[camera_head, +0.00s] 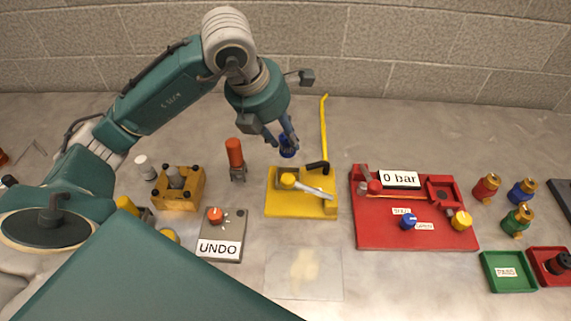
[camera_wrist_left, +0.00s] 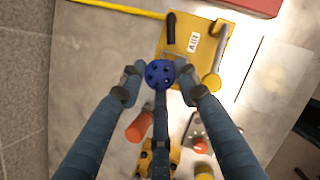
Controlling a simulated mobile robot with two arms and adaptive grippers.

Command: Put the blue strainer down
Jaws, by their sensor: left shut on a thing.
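The blue strainer (camera_head: 288,151) is a small dark blue round piece. It is between the fingertips of my left gripper (camera_head: 287,141), behind the yellow fixture in the head view. In the left wrist view the strainer (camera_wrist_left: 160,74) shows as a blue disc with several holes, and the fingertips of my left gripper (camera_wrist_left: 160,82) are shut on its sides. Whether it touches the table or hangs just above it I cannot tell. My right gripper is not in view.
A yellow fixture (camera_head: 275,207) with a lever stands just in front of the strainer. An orange-topped cylinder (camera_head: 235,154) stands to its left. A red test base (camera_head: 370,235) is to the right, and a yellow rod (camera_head: 324,125) lies behind. Bare table lies left of the rod.

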